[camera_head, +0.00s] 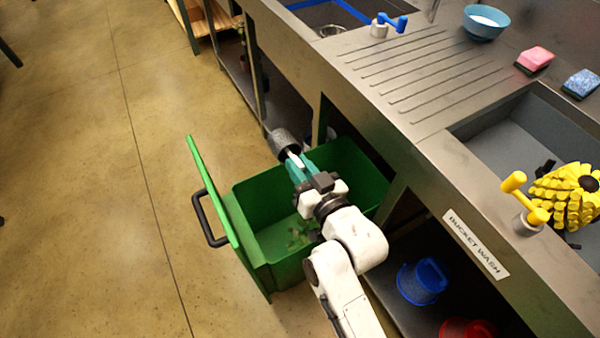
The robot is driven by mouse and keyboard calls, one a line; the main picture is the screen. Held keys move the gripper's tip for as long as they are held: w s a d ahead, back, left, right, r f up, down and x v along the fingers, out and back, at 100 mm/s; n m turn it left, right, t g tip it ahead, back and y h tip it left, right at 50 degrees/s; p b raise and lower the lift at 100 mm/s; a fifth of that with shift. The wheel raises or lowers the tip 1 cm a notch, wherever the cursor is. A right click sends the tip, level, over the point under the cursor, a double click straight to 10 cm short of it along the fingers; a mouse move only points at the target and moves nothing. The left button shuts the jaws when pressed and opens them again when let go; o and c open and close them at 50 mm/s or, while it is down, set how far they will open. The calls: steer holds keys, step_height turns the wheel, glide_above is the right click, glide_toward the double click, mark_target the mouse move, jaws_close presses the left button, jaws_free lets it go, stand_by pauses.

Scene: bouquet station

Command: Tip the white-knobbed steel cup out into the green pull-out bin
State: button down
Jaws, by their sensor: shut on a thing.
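The steel cup (281,141) is a small grey cylinder above the far end of the green bin. My gripper (295,160), with teal fingers, is shut on it, and a small white part, likely its knob, shows between the fingers. The cup looks tilted; its mouth and contents cannot be made out. The green pull-out bin (262,195) is pulled out from under the counter, open at the top. Green scraps (298,238) lie on its floor, and my arm hides part of its right side.
The steel counter (400,85) edge runs close right of the cup. The bin's front panel (214,190) stands up at left with a black handle (208,218). A blue container (422,282) and a red one (468,329) sit on the lower shelf. Floor at left is clear.

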steer(key=shift+f+t+y+b, duration=0.85)
steer(key=shift+t+b, duration=0.25)
steer(key=shift+b, duration=3.85)
steer(key=f+t+y+b, duration=0.1)
steer(key=b, duration=0.9)
steer(key=shift+w+a+t+b, duration=0.1)
steer(key=shift+t+b, duration=0.25)
steer(key=shift+t, duration=0.05)
steer(key=shift+r+t+y+b, duration=0.15)
steer(key=shift+t+y+b, duration=0.15)
steer(key=shift+b, duration=0.6)
